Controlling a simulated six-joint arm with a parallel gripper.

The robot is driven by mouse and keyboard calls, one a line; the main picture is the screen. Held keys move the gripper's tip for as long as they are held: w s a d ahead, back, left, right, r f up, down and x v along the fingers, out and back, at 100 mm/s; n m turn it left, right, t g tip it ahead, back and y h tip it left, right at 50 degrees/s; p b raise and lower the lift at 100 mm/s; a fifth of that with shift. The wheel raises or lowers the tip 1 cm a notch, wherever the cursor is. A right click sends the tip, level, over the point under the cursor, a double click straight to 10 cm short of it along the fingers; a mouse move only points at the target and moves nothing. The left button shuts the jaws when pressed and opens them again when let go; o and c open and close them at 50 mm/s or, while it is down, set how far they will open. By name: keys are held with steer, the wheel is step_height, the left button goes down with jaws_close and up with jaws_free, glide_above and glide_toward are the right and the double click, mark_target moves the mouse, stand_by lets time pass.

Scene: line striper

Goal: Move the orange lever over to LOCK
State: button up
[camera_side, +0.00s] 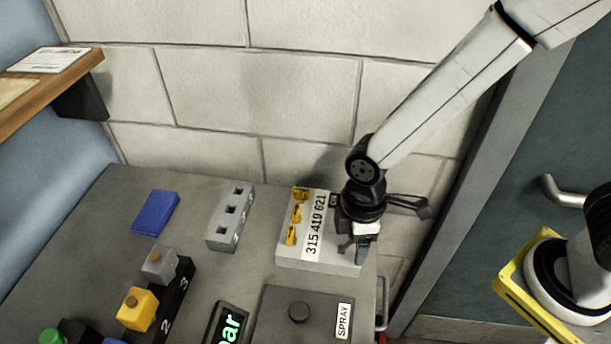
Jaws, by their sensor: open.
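My gripper (354,247) is open, with its fingers pointing down at the right end of a pale box (318,265) on the bench. I cannot tell whether the fingers touch the box. The box bears the numbers 315, 419 and 621 and a dark label, partly covered by my gripper. Three small orange pieces (295,213) stand in a row at its left end. I cannot tell whether any of them is the orange lever. No LOCK marking is readable; my gripper and wrist hide part of the box's right side.
A grey block with square holes (230,215) and a blue pad (155,213) lie left of the box. A dark panel with a knob and SPRAY label (343,320) is in front. Yellow (137,310) and grey (159,264) cubes sit on a numbered black rack. A wall stands behind.

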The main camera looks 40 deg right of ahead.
mark_target(348, 244)
jaws_close()
steer(key=shift+w+g, duration=0.1)
steer(key=shift+g, duration=0.2)
steer(key=shift+w+a+r+g+h, duration=0.15)
steer(key=shift+w+a+g+h, duration=0.15)
steer(key=shift+g+h, duration=0.5)
steer(key=shift+w+a+r+g+h, duration=0.15)
steer(key=shift+w+a+g+h, duration=0.1)
steer(key=shift+g+h, duration=0.5)
steer(key=shift+w+a+m+g+h, duration=0.1)
steer(key=shift+w+a+g+h, duration=0.1)
steer(key=shift+g+h, duration=0.45)
steer(key=shift+w+a+m+g+h, duration=0.1)
steer(key=shift+w+a+g+h, duration=0.15)
steer(key=shift+g+h, duration=0.4)
steer(key=shift+w+a+m+g+h, duration=0.1)
steer(key=shift+w+a+g+h, duration=0.1)
steer(key=shift+g+h, duration=0.4)
jaws_free()
